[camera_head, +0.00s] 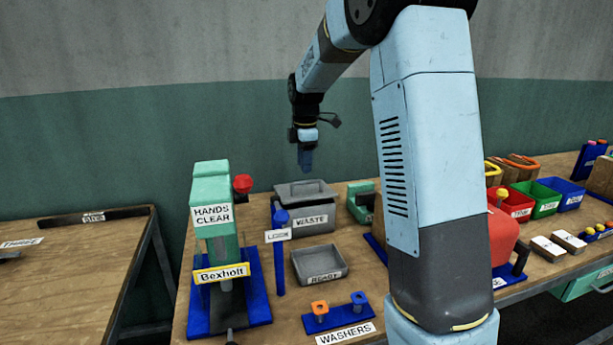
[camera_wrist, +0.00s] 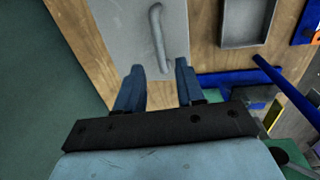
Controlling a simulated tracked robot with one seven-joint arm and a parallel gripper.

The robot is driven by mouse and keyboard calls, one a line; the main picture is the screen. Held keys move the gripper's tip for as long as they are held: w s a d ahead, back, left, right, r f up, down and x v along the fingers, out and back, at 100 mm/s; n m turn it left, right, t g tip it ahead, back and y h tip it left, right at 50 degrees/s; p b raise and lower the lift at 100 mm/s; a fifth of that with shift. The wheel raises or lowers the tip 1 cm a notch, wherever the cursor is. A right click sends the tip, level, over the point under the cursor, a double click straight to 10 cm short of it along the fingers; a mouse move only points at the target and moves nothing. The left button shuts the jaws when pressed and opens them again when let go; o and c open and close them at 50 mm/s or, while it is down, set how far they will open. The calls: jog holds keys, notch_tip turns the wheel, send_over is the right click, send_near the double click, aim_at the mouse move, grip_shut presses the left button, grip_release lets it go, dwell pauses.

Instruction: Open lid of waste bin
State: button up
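The grey waste bin (camera_head: 297,222), labelled WASTE, stands near the back edge of the bench. Its grey lid (camera_head: 290,190) lies over the top and appears closed. In the wrist view the lid (camera_wrist: 125,30) shows from above, with a raised grey bar handle (camera_wrist: 157,40) on it. My gripper (camera_head: 305,168) points down above the bin, apart from it. In the wrist view my gripper (camera_wrist: 159,68) is open and empty, its two blue fingers spread with the near end of the handle ahead of the gap between them.
A blue LOCK post (camera_head: 280,255) and the green Bexholt press (camera_head: 212,230) stand left of the bin. A grey READY tray (camera_head: 320,277) sits in front. A green device (camera_head: 362,200) is close on the right. The wall is behind.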

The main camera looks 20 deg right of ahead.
jog(key=shift+w+f, duration=0.2)
jog(key=shift+f, duration=2.3)
grip_shut()
